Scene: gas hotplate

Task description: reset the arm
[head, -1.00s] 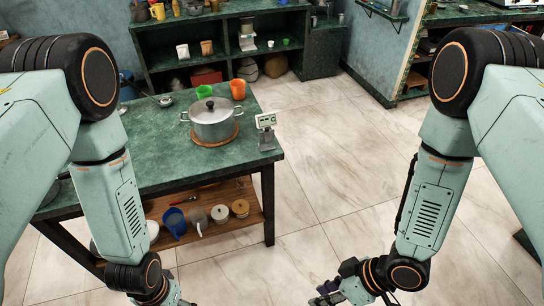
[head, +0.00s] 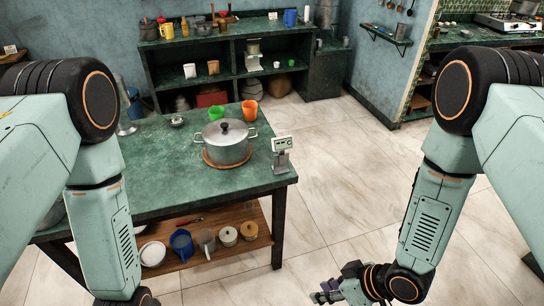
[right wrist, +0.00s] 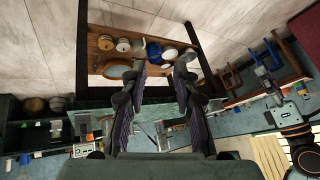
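My right arm hangs down at the right of the head view, bent at the elbow. Its gripper (head: 328,292) is low in the picture, over the floor, partly cut off by the bottom edge. In the right wrist view the two dark fingers (right wrist: 160,74) stand apart with nothing held between them. My left arm hangs at the left, in front of the green table (head: 160,195). Only its dark wrist joint shows at the bottom edge; the left gripper is out of the picture.
A gas hotplate (head: 512,22) is far right. Pale floor (head: 345,150) is free between.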

